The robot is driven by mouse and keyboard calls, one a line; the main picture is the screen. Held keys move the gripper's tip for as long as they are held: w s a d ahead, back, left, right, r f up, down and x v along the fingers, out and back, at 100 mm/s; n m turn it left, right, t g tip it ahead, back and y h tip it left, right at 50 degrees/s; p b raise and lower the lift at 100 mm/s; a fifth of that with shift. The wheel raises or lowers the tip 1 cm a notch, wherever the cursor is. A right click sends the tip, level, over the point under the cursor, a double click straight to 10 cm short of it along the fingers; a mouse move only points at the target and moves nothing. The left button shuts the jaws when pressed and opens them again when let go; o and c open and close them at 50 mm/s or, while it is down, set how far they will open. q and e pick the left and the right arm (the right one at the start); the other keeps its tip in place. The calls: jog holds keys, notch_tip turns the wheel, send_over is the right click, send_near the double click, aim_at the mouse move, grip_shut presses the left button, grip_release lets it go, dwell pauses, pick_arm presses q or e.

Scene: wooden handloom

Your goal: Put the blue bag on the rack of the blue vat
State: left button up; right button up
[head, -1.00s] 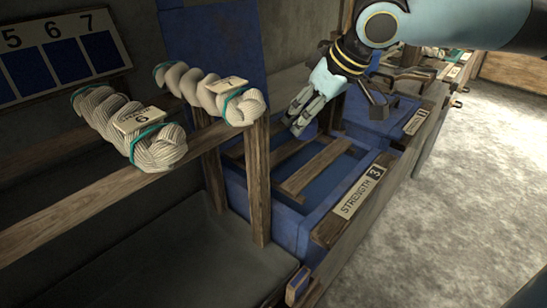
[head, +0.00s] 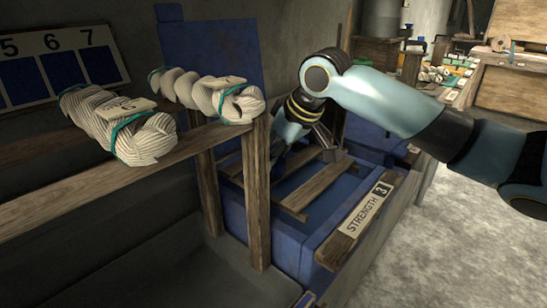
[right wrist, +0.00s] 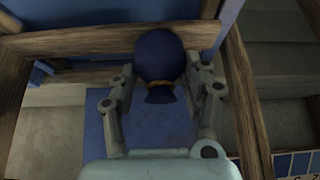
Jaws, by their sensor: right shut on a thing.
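The blue bag (right wrist: 159,57) is round and dark blue with a tied neck, and shows in the right wrist view. My right gripper (right wrist: 160,88) is shut on it, one finger on each side. In the head view my right gripper (head: 284,142) points down over the left part of the blue vat, partly behind a wooden post; the bag cannot be made out there. The blue vat (head: 312,247) carries a rack of wooden slats (head: 318,186) across its top. A wooden beam (right wrist: 85,42) lies behind the bag in the wrist view. My left gripper is not in view.
A wooden rail (head: 105,185) with two pale twisted skeins (head: 118,122) stands left of the vat, its post (head: 257,200) close to my right gripper. A label reading STRENGTH 3 (head: 367,208) is on the vat's front. A grey trough (head: 150,270) lies at lower left.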

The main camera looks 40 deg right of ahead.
jog(key=o, duration=1.2)
jog(key=shift+c, duration=0.2)
jog(key=shift+s+r, duration=0.1)
jog(key=shift+r, duration=0.15)
jog(key=p+v, duration=0.5)
jog(key=v, duration=0.6)
jog(key=shift+s+r, duration=0.15)
jog(key=shift+r, duration=0.15)
